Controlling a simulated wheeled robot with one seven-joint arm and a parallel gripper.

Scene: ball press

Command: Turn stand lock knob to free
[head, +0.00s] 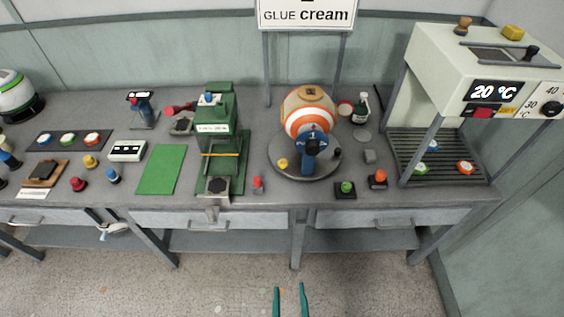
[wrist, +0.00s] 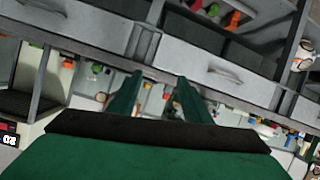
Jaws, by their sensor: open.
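The ball stand is a round grey base (head: 303,167) on the bench, with an orange and white ball (head: 310,101) on it. A blue upright part (head: 310,148) stands at its front and hides some of the ball. A small yellow knob (head: 282,163) sits at the base's left and a small black knob (head: 337,154) at its right. I cannot tell which is the lock knob or how it is turned. My gripper (head: 290,288) is open and empty, low in front of the bench and well apart from the stand. Its green fingers also show in the wrist view (wrist: 160,77).
A green press (head: 217,140) stands left of the stand. Green (head: 346,188) and orange (head: 379,178) buttons lie at the right front, with a dark bottle (head: 361,110) behind. A white machine (head: 480,80) fills the right end. The floor before the bench is clear.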

